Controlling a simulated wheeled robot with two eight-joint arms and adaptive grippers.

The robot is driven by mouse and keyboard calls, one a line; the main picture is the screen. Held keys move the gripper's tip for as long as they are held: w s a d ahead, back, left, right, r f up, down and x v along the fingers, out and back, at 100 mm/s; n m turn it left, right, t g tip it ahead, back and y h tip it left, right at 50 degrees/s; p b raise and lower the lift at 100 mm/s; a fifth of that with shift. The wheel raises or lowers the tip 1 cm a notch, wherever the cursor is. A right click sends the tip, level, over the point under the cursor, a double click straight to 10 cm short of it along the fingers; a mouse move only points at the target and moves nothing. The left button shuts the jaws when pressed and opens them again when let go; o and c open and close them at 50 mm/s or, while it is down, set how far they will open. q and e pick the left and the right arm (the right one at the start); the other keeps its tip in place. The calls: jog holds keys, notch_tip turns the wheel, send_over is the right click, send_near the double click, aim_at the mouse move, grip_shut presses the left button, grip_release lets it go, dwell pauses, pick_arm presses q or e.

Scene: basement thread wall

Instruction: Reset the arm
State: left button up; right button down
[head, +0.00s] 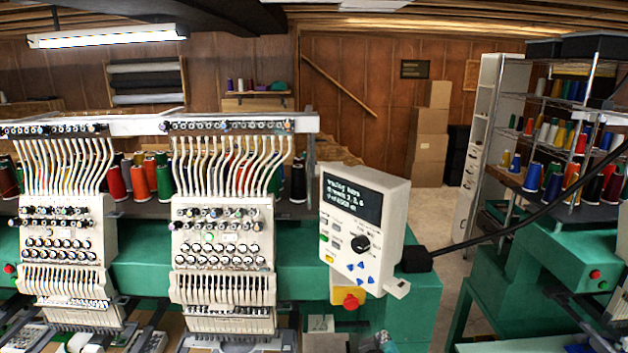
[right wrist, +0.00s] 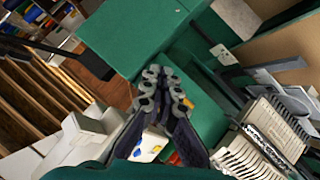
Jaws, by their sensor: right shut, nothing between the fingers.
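My right gripper (right wrist: 166,88) is shut and empty in the right wrist view, its dark fingers side by side with nothing between them. In the head view only a small dark piece of it (head: 385,339) shows at the bottom edge, below the control panel of the embroidery machine. The control panel (head: 361,225) is a white box with a lit screen, a black knob and blue arrow keys. In the right wrist view it lies partly behind my fingers. My left gripper is in neither view.
The green embroidery machine (head: 140,262) with two white needle heads (head: 223,245) fills the left and middle. A red stop knob (head: 351,301) hangs under the panel. Wire shelves with thread cones (head: 553,187) stand at the right, with open floor (head: 430,225) between.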

pick_arm(q)
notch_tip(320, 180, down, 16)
jog(key=b, duration=1.3)
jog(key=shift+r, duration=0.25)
pick_arm(e)
jog(key=s+d+f+m+g+y, duration=0.1)
jog(key=s+f+g+y, duration=0.1)
jog(key=s+f, duration=0.6)
jog(key=s+d+f+m+g+y, duration=0.1)
jog(key=s+f+m+g, duration=0.1)
jog(key=s+f, duration=0.7)
notch_tip(320, 180, down, 5)
jog(key=shift+s+d+m+g+y, duration=0.25)
jog(key=shift+s+m+g+y, duration=0.05)
jog(key=shift+g+y, duration=0.1)
